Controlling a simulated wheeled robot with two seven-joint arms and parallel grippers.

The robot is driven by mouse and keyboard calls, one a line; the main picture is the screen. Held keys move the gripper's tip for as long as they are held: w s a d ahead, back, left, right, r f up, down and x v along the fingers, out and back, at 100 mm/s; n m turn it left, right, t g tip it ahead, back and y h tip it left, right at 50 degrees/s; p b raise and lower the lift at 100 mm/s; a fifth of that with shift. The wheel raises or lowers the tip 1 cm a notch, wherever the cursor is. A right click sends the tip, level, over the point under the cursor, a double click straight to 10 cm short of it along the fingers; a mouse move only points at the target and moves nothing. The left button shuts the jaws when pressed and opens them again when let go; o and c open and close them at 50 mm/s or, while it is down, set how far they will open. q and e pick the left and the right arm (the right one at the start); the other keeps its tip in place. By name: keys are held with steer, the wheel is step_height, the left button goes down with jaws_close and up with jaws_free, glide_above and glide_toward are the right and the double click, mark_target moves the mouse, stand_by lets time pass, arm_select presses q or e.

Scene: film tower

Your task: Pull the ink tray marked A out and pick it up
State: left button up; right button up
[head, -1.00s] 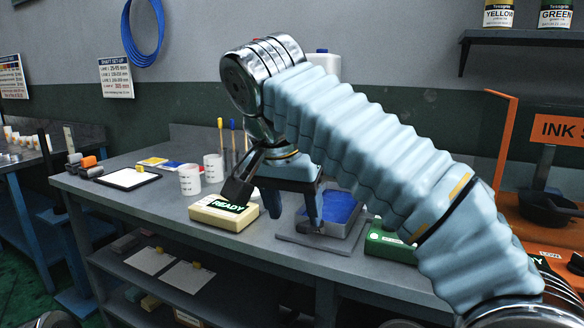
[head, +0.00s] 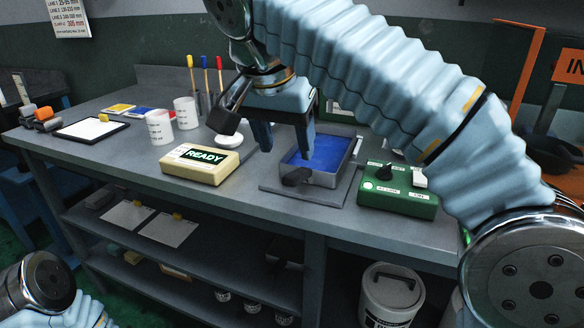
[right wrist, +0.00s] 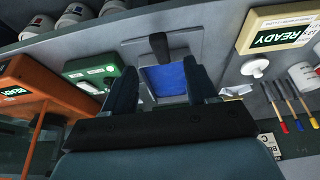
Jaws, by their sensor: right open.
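The ink tray (head: 325,180) is a grey metal tray with blue ink. It sits on a grey plate (head: 330,197) on the bench, with a black handle (head: 297,176) at its near side. No letter A is readable on it. In the right wrist view the tray's blue inside (right wrist: 165,79) shows between the fingers, with the handle (right wrist: 158,45) beyond. My right gripper (head: 284,150) is open and empty, above and just left of the tray in the head view; its fingers (right wrist: 161,70) are apart. My left gripper is out of view.
A cream READY box (head: 200,167) stands left of the tray and a green control box (head: 397,198) right of it. White cups (head: 159,127), a white knob-like piece (head: 229,141) and brushes (head: 205,80) are behind. Bare bench lies in front of the tray.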

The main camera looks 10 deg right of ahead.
mark_target(293, 175)
steer(key=b+x, duration=0.1)
steer(key=x, duration=0.9)
steer(key=shift+f, duration=0.35)
jaws_close()
